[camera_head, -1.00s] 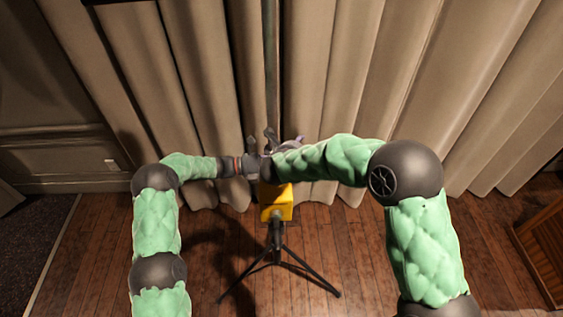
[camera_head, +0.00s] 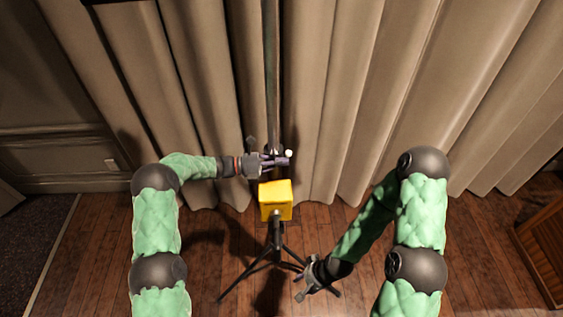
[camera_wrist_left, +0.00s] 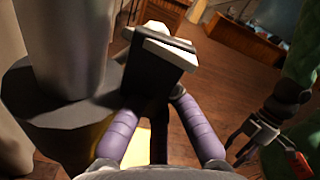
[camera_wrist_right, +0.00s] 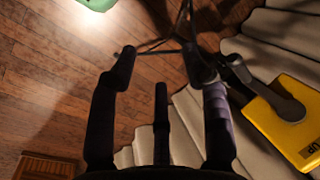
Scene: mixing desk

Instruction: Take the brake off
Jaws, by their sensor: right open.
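My left gripper (camera_head: 280,161) is at the upright pole (camera_head: 272,80), just above the yellow box (camera_head: 276,199). In the left wrist view its purple fingers lie on either side of a black block with a pale end (camera_wrist_left: 165,48), beside a thick grey post (camera_wrist_left: 72,45). The block hides the fingertips, so I cannot tell whether they grip it. Which part is the brake is not clear. My right gripper (camera_head: 316,276) is open and empty, low at the right of the stand. Its spread fingers (camera_wrist_right: 162,60) also show in the right wrist view.
The yellow box, marked "UP" in the right wrist view (camera_wrist_right: 285,125), stands on a black tripod (camera_head: 277,255). Beige curtains (camera_head: 340,90) hang close behind. The wooden floor (camera_head: 100,250) is clear around it. A wooden cabinet (camera_head: 545,245) stands at the far right.

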